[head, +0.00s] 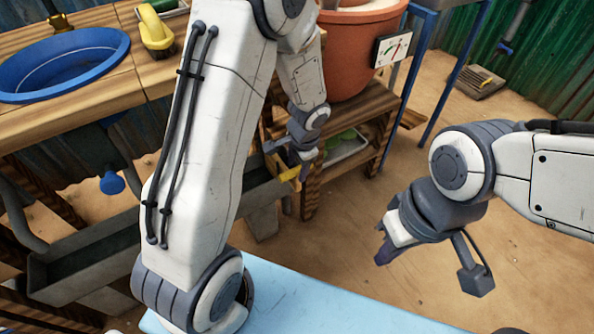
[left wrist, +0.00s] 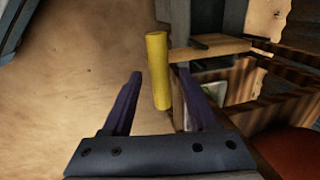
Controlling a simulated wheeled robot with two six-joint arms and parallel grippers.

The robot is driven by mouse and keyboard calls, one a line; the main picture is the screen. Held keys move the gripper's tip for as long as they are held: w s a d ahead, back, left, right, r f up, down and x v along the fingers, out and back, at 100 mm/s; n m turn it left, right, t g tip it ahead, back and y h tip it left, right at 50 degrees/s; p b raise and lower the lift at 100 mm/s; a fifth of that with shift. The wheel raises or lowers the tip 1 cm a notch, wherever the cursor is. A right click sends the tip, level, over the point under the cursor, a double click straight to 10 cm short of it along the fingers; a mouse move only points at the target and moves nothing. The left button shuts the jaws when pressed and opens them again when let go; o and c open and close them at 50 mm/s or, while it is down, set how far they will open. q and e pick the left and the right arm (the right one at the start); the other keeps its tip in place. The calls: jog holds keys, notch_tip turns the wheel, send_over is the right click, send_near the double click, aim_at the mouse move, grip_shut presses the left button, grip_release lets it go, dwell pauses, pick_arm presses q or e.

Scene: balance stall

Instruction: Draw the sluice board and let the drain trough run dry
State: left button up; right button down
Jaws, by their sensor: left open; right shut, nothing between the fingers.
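The drain trough (head: 95,258) is a long dark grey channel below the wooden bench. I cannot tell how much water is in it. At its right end is the wooden sluice board (left wrist: 205,50) with a yellow bar handle (head: 289,174). The handle also shows in the left wrist view (left wrist: 158,70). My left gripper (head: 303,163) is open at the handle. In the left wrist view its purple fingers appear on either side of the handle, with gaps. My right gripper (head: 384,252) is shut and empty, over the sandy floor at right.
A blue basin (head: 62,62) and a yellow-handled tool (head: 156,36) are on the wooden bench (head: 110,85). A terracotta pot (head: 350,50) with a dial gauge (head: 391,48) stands on a wooden stand, with a tray (head: 348,150) below. Blue metal legs rise behind. The floor at right is open.

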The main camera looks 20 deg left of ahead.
pick_arm(q)
jog(key=shift+f, duration=0.1)
grip_shut()
dwell(1.4)
